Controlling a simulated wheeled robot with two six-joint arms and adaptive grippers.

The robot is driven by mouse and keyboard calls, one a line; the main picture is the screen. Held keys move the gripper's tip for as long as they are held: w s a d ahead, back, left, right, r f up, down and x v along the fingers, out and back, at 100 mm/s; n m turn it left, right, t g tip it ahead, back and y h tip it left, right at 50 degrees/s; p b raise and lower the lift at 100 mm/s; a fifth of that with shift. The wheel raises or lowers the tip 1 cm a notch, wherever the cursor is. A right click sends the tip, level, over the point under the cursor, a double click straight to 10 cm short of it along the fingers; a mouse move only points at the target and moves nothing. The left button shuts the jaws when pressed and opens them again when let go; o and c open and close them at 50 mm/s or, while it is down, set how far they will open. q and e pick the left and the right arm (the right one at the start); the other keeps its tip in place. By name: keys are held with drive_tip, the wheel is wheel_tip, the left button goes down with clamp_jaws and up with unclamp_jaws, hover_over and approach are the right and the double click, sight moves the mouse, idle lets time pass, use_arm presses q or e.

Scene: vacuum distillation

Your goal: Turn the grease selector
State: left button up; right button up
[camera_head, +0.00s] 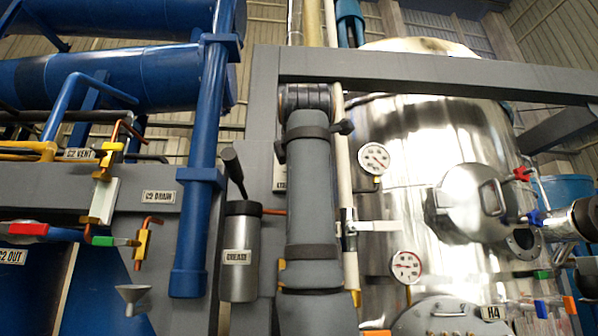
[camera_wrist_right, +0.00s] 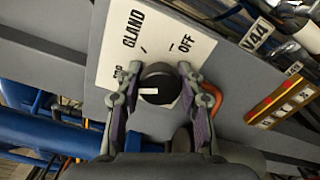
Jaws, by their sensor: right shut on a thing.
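The grease selector knob (camera_wrist_right: 160,77) is black and round with a white pointer bar in the right wrist view. The bar lies toward the left of the picture. A white plate (camera_wrist_right: 165,40) behind it reads GLAND and OFF, with a third label at the left partly covered by a finger. My right gripper (camera_wrist_right: 154,82) is shut on the knob, one finger on each side. In the head view a grey arm of mine (camera_head: 311,190) rises through the middle; its gripper and the knob cannot be made out there. My left gripper is not in view.
A steel canister labelled GREASE (camera_head: 240,278) with a dark lever stands left of my arm. Pressure gauges (camera_head: 374,158) and a shiny vessel (camera_head: 440,130) are to the right. Blue pipes (camera_head: 205,160) stand at left. In the wrist view an orange tube (camera_wrist_right: 212,97) runs close beside a finger.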

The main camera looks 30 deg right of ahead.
drive_tip(key=shift+f+n, duration=0.15)
drive_tip(key=shift+n, duration=0.45)
drive_tip(key=shift+w, duration=0.1)
drive_tip(key=o, duration=1.2)
drive_tip(key=shift+a, duration=0.15)
drive_tip(key=shift+s, duration=0.2)
drive_tip(key=v, duration=1.2)
drive_tip(key=shift+w, duration=0.1)
